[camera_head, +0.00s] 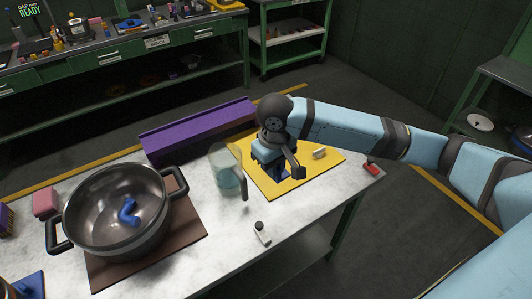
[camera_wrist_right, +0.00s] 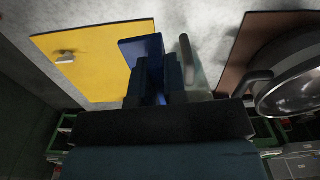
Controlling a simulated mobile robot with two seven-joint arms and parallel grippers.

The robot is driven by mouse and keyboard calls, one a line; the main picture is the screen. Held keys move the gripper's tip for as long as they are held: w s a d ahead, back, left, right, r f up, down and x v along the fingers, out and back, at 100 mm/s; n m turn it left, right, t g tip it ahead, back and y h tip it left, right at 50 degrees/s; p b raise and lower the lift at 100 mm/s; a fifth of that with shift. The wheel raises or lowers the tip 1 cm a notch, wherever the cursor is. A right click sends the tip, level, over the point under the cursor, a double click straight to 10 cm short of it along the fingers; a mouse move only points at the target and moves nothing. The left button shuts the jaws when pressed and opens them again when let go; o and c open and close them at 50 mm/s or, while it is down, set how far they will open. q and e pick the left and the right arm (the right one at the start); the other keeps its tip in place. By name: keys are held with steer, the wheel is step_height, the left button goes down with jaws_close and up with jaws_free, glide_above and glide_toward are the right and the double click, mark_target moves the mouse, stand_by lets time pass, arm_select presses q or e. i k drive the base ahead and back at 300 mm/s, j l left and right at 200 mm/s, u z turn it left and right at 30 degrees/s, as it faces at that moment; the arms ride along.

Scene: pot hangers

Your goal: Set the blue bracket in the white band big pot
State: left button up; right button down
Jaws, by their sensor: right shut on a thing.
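A big dark grey pot (camera_head: 88,232) with two black handles stands at the left of the table on a brown board; I cannot make out a white band on it. A blue bent piece (camera_head: 128,211) lies inside it. My right gripper (camera_head: 276,168) is over the yellow mat (camera_head: 318,161), shut on a blue bracket (camera_head: 284,175). In the right wrist view the blue bracket (camera_wrist_right: 141,47) shows as a flat blue plate between the fingers. In the head view the gripper hides most of it. My left gripper is not in view.
A clear jug (camera_head: 226,170) stands close left of the right gripper, between it and the pot. A purple trough (camera_head: 198,130) lies along the back edge. A small white-and-black item (camera_head: 262,234) lies in front. A pink block (camera_head: 45,203) is left of the pot.

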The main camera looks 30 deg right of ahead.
mark_target(121, 221)
steer(key=u, duration=0.9)
steer(key=l+u, duration=0.25)
steer(key=u, duration=0.2)
steer(key=l+u, duration=0.2)
steer(key=u, duration=0.2)
steer(key=k+l, duration=0.1)
steer(key=l, duration=0.2)
